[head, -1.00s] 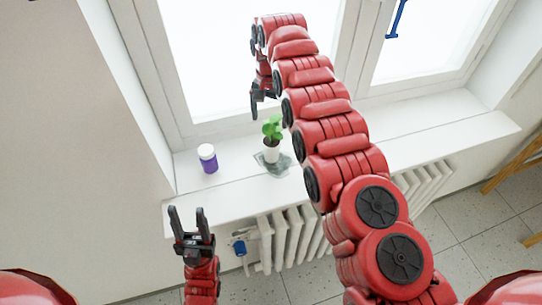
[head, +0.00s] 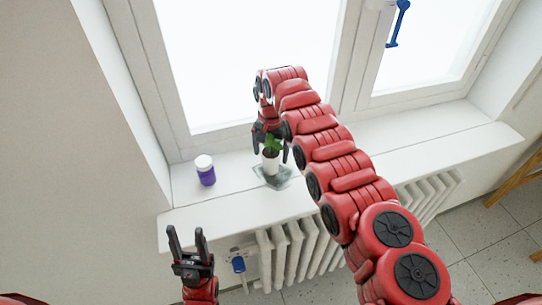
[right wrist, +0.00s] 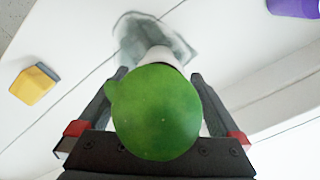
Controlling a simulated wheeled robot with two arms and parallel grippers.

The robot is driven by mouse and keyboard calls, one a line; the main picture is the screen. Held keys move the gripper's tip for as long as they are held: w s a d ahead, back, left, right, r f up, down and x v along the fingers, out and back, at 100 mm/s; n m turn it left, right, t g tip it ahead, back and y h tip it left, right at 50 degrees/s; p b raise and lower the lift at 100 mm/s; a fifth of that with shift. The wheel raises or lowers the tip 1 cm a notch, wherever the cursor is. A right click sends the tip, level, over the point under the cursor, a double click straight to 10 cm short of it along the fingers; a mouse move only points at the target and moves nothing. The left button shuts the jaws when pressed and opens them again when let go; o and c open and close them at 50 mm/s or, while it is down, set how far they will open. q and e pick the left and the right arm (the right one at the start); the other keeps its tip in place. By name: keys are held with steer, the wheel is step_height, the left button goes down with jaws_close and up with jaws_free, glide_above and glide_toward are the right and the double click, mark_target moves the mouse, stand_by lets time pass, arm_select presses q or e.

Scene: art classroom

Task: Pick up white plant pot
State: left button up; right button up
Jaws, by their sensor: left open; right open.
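The white plant pot (head: 270,163) stands upright on the windowsill, with a green plant (head: 271,145) in it. My right gripper (head: 270,156) points down over it from above, open, one finger on each side of the plant. Whether the fingers touch the pot is not clear. My left gripper (head: 187,232) is open and empty, in front of the sill at the lower left.
A purple jar with a white lid (head: 205,171) stands left of the pot on the sill (head: 335,160). A grey patch (head: 284,177) lies under the pot. A yellow object (right wrist: 34,84) shows in the wrist view. A radiator (head: 290,245) is below; the window is behind.

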steer(key=shift+f, duration=0.25)
jaws_close()
stand_by(0.3)
